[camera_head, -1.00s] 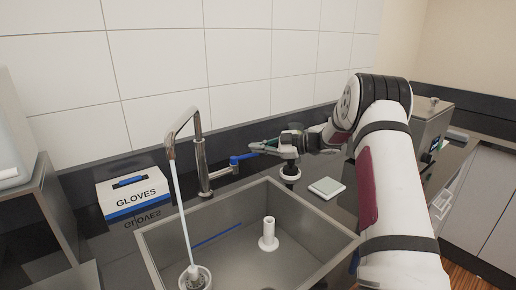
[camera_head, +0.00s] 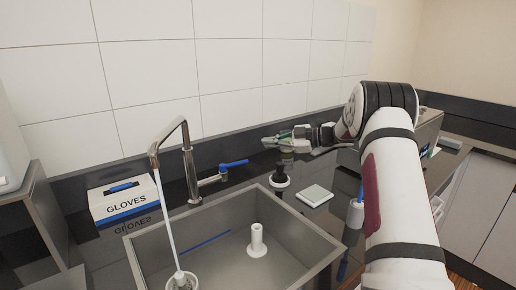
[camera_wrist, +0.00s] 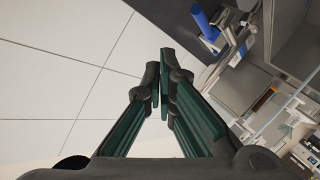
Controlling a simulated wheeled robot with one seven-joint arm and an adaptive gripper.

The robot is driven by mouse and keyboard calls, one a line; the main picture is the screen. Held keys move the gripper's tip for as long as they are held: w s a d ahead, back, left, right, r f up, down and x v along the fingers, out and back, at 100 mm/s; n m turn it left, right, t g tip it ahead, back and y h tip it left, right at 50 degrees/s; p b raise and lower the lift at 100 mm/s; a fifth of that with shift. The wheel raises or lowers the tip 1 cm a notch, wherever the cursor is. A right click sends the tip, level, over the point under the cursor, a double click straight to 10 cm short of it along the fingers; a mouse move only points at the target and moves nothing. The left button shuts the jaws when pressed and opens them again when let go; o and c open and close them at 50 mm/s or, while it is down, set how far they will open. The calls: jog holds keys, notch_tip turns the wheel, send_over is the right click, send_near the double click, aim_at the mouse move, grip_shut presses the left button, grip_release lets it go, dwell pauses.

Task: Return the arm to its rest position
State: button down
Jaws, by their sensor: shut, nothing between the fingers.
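My gripper (camera_head: 272,142) is held above the counter behind the sink, near the tiled wall, pointing left. Its fingers are shut and hold nothing. In the wrist view my gripper (camera_wrist: 161,75) shows its green-padded fingers with their tips together. My white arm comes in from the right side of the head view and bends at a black joint. The faucet (camera_head: 187,160) stands to the left of my gripper, apart from it, with its blue lever (camera_head: 234,163) swung out to the right. The blue lever also shows in the wrist view (camera_wrist: 204,22).
The sink (camera_head: 310,228) holds a white upright post (camera_head: 257,240). Water runs from the spout into a round vessel (camera_head: 181,281). A gloves box (camera_head: 124,200) stands at left. A black-and-white item (camera_head: 279,181), a flat square item (camera_head: 315,195) and a white bottle (camera_head: 355,214) stand right of it.

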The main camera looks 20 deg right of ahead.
jog(key=w+a+r+m+t+h, duration=0.1)
jog(key=w+r+m+t+h, duration=0.15)
jog(key=r, duration=0.55)
jog(key=w+r+m+t+h, duration=0.1)
jog(key=r+m+t+h, duration=0.15)
jog(key=r, duration=0.55)
jog(key=s+a+r+m+h+p, duration=0.1)
jog(key=s+a+r+m+h, duration=0.1)
jog(key=s+r+m+h, duration=0.45)
jog(key=s+a+f+m+g, duration=0.1)
jog(key=s+a+f+g, duration=0.2)
jog(key=s, duration=1.2)
jog(key=s+a+f+m+g+p, duration=0.1)
jog(key=s+a+f+g, duration=0.3)
jog(key=s, duration=1.1)
jog(key=s+a+f+m+g, duration=0.3)
jog(key=s+a+f, duration=0.5)
jog(key=s, duration=0.7)
jog(key=shift+s+a+f+g+p, duration=0.35)
jog(key=shift+a+g, duration=0.25)
jog(key=shift+a, duration=0.6)
